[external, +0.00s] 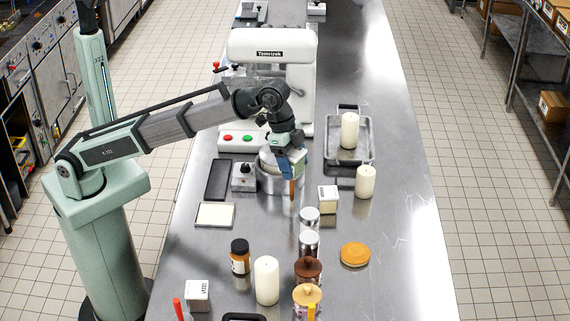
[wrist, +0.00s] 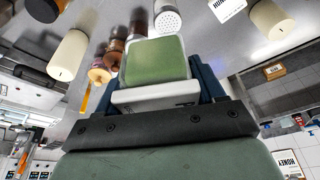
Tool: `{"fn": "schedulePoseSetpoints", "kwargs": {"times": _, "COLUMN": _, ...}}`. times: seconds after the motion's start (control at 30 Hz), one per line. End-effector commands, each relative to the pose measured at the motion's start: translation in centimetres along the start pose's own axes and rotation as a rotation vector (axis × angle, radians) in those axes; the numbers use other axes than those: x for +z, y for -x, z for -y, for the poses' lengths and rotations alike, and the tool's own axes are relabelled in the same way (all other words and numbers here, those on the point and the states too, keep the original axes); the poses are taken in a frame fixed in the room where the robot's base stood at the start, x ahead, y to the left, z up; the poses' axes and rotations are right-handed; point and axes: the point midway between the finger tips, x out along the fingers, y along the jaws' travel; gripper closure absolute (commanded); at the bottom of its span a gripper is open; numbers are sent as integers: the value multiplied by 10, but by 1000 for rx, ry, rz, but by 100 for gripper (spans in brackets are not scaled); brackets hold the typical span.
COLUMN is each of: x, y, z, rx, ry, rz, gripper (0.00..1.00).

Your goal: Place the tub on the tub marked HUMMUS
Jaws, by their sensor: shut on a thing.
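My gripper (wrist: 152,72) is shut on a white tub with a green top (wrist: 154,62), held between its blue fingers. In the external view my gripper (external: 291,165) hangs in front of the mixer bowl, and the tub is not clear there. One tub (external: 328,199) stands right of my gripper, beside a candle. Another labelled tub (external: 197,296) stands at the front left of the counter, away from my gripper. Its label is too small to read.
A white mixer (external: 272,48) stands behind my gripper. Shakers (external: 309,242), mills (external: 308,271), a brown bottle (external: 240,262) and a candle (external: 266,280) crowd the front. A steel tray (external: 366,155) lies at right. Counter between the pale flat tray (external: 215,215) and front-left tub is clear.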

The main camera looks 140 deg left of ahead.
Motion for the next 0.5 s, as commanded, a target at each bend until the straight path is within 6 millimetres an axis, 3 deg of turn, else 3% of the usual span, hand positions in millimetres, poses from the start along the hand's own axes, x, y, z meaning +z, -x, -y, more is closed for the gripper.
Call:
{"fn": "schedulePoseSetpoints", "kwargs": {"times": 0.03, "x": -12, "y": -2, "z": 25, "rx": -23, "ry": 74, "rz": 2, "gripper": 69}}
{"fn": "schedulePoseSetpoints", "kwargs": {"times": 0.2, "x": -28, "y": -9, "z": 87, "rx": -90, "ry": 289, "rz": 1, "gripper": 69}}
{"fn": "schedulePoseSetpoints", "kwargs": {"times": 0.5, "x": -39, "y": -16, "z": 152, "rx": -156, "ry": 505, "rz": 0, "gripper": 69}}
